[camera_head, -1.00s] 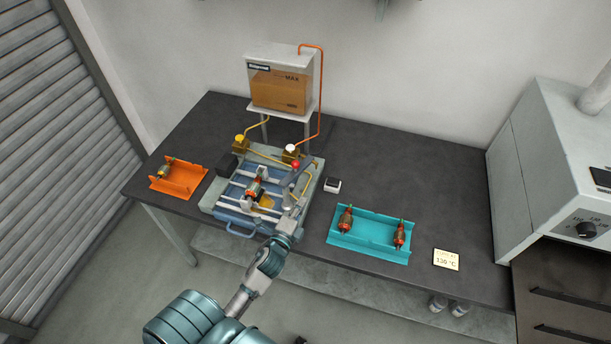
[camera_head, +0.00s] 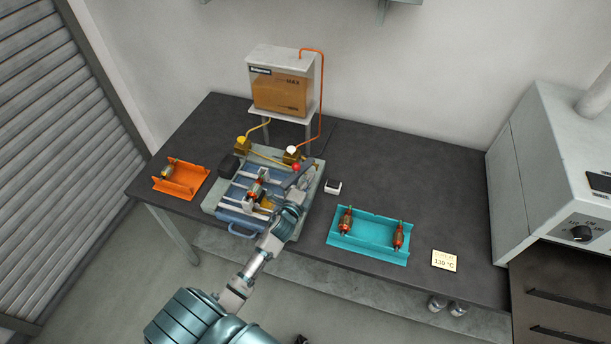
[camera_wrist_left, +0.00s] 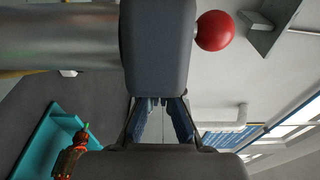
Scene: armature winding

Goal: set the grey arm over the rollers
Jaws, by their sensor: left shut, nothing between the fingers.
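The winding fixture (camera_head: 228,215) stands on the bench with rollers and a red-and-copper armature (camera_head: 255,190) lying across its middle. The grey arm (camera_head: 294,181) is at the fixture's right side, with a red ball (camera_head: 296,167) beside it. My left gripper (camera_head: 305,183) is at the grey arm, coming from the front, and partly hides it. In the left wrist view, the shut fingers (camera_wrist_left: 158,103) are empty and point at the grey arm's block (camera_wrist_left: 158,50); whether they touch cannot be told. The red ball (camera_wrist_left: 215,31) is just right of the block. My right gripper is out of view.
An orange tray (camera_head: 190,187) with one armature is left of the fixture. A teal tray (camera_head: 370,243) with two armatures is to the right. A tank (camera_head: 281,82) on a stand is behind.

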